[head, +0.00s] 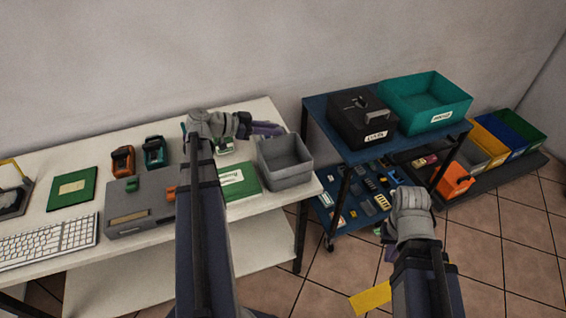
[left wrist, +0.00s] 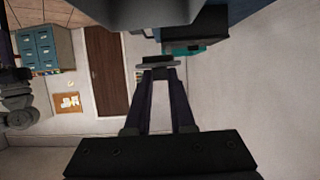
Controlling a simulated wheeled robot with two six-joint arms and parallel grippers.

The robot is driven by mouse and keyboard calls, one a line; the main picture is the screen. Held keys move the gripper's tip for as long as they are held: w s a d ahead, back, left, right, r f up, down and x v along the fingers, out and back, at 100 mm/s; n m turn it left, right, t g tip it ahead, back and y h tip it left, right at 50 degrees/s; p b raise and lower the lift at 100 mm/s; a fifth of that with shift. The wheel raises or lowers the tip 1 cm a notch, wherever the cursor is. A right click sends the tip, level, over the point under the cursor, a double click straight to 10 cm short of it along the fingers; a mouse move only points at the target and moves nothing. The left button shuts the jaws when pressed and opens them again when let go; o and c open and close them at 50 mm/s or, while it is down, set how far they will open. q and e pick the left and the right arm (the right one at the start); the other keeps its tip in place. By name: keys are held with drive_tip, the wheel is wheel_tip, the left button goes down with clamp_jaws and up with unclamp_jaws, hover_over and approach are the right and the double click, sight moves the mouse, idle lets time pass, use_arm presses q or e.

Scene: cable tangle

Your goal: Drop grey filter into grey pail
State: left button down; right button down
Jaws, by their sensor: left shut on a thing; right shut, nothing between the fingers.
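The grey pail (head: 285,162) is an open, square-sided bin on the white table's right end. My left gripper (head: 268,129) is behind the pail's far rim in the head view, its purple fingers pointing right. In the left wrist view, my left gripper (left wrist: 158,70) is shut on a flat grey piece, which looks like the grey filter (left wrist: 158,60). The filter is hard to make out in the head view. I cannot tell its height above the pail. My right gripper (head: 389,254) is shut and empty, low before the blue cart, partly hidden by its wrist.
The blue cart (head: 316,112) carries a black box (head: 360,125) and a teal crate (head: 425,100), with small parts on its lower shelf. Coloured bins (head: 520,125) stand at far right.

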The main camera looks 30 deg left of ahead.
use_arm(q)
wheel_tip(320, 180, down, 6)
drive_tip(key=b, duration=0.6)
drive_tip(key=c, duration=0.7)
unclamp_jaws()
drive_tip(key=p+v, duration=0.3)
drive_tip(key=v, duration=0.5)
drive_tip(key=shift+w, duration=0.1)
